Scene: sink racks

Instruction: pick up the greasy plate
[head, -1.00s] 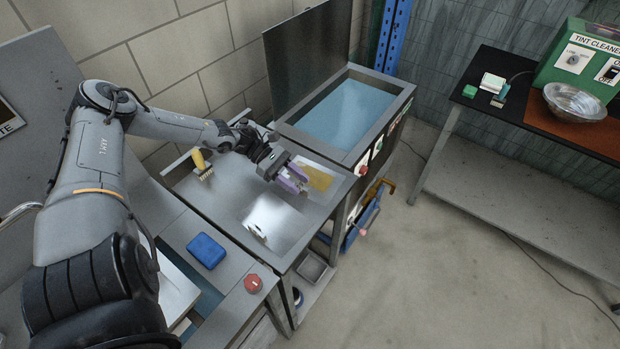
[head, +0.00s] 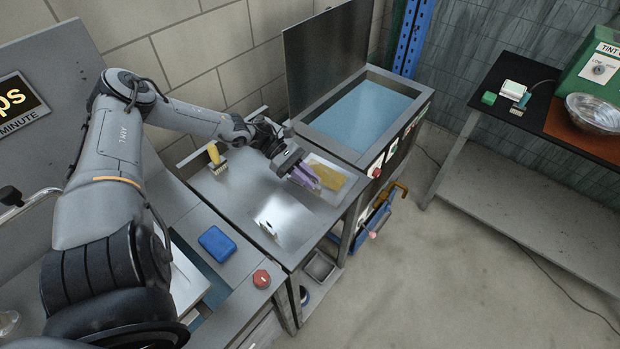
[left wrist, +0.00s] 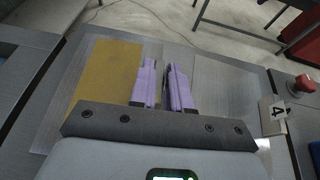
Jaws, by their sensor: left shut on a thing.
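The greasy plate (head: 345,190) is a flat, pale grey sheet with a yellow-brown patch. It lies on the steel bench beside the blue-filled basin, and its patch shows left of my fingers in the left wrist view (left wrist: 103,72). My left gripper (head: 311,183) has lilac fingers and reaches down at the plate's left part in the head view. The fingers also show in the left wrist view (left wrist: 163,72), with a narrow gap between them. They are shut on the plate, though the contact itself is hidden. My right gripper is not in view.
The basin (head: 362,115) has its dark lid raised behind it. A dark side table (head: 520,90) stands right, across open floor.

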